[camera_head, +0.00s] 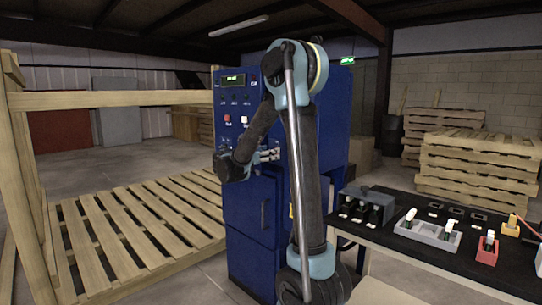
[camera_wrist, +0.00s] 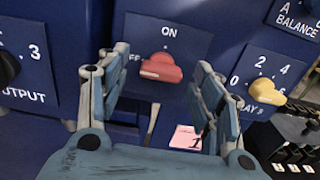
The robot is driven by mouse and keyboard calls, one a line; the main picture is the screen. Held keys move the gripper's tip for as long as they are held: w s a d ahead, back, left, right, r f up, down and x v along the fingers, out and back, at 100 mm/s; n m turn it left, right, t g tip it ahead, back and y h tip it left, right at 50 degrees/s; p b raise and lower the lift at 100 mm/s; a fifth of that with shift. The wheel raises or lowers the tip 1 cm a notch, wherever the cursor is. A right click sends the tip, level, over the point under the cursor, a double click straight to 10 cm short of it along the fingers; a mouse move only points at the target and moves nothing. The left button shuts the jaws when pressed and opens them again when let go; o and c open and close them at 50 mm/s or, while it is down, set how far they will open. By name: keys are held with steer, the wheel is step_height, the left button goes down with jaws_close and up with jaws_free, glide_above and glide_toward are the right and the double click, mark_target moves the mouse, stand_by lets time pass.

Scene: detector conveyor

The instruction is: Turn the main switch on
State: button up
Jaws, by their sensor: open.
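The main switch is a red knob (camera_wrist: 161,69) on a blue panel plate in the wrist view. "ON" is printed above it and a partly hidden "OFF" to its left. Its grip bar lies roughly sideways, not pointing up at "ON". My gripper (camera_wrist: 161,62) is open, with one finger on each side of the knob. There appears to be a gap on both sides. In the head view my gripper (camera_head: 270,155) is at the front of the blue cabinet (camera_head: 252,210), and my arm hides the switch.
A black knob (camera_wrist: 8,66) marked "OUTPUT" is to the left and a yellow knob (camera_wrist: 268,88) marked "DELAY" to the right. A pink note (camera_wrist: 186,138) is below. A wooden frame, a pallet (camera_head: 140,225) and a black table (camera_head: 440,255) with small parts flank the cabinet.

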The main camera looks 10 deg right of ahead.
steer(key=shift+w+d, duration=0.45)
steer(key=shift+d, duration=0.15)
steer(key=c, duration=1.1)
steer(key=shift+o, duration=0.2)
